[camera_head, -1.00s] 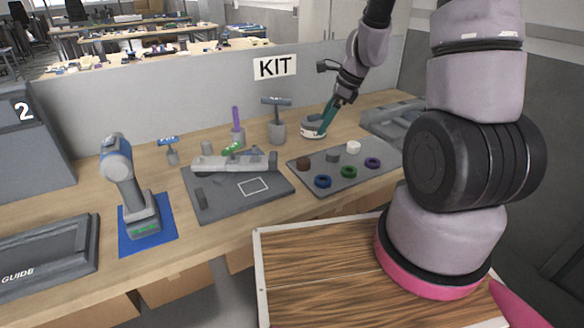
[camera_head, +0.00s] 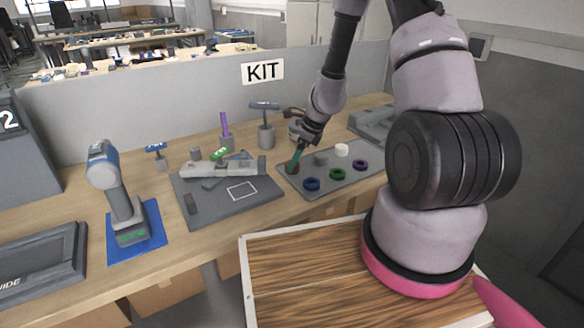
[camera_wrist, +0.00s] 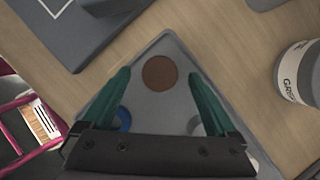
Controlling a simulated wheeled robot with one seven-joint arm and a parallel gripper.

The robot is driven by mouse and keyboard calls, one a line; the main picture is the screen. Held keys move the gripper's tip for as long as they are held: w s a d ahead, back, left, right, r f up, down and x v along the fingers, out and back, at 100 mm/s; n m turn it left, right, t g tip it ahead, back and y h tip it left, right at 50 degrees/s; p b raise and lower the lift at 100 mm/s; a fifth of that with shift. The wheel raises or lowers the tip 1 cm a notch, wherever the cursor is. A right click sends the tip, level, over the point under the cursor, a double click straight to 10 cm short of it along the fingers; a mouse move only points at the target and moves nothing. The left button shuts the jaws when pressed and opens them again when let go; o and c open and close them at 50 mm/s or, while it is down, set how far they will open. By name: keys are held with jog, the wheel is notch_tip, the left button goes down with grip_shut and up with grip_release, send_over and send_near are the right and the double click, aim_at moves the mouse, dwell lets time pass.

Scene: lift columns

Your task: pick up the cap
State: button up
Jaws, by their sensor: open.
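The wrist view shows a brown round cap (camera_wrist: 159,72) lying on a grey tray (camera_wrist: 158,112), near the tray's corner. My gripper (camera_wrist: 157,78) is open, with its teal fingers on either side of the cap in that picture. They look empty; how far they are above the tray is hard to tell. In the head view my gripper (camera_head: 294,160) points down over the left part of the tray (camera_head: 326,185) and partly covers the brown cap (camera_head: 291,169). A grey cap (camera_head: 321,159) and a white cap (camera_head: 342,150) stand on the same tray.
Blue (camera_head: 312,184), green (camera_head: 338,174) and purple (camera_head: 360,165) rings lie on the tray. A labelled tin (camera_wrist: 300,72) stands beside it. A dark mat (camera_head: 206,203) with a grey part lies to the left, and a drill (camera_head: 117,190) stands further left.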

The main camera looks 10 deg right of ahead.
jog(key=shift+w+a+f, duration=0.1)
jog(key=shift+a+f, duration=0.1)
jog(key=shift+f, duration=0.35)
jog(key=c, duration=1.4)
jog(key=shift+c, duration=0.2)
notch_tip(320, 180, up, 12)
jog(key=shift+f, duration=0.1)
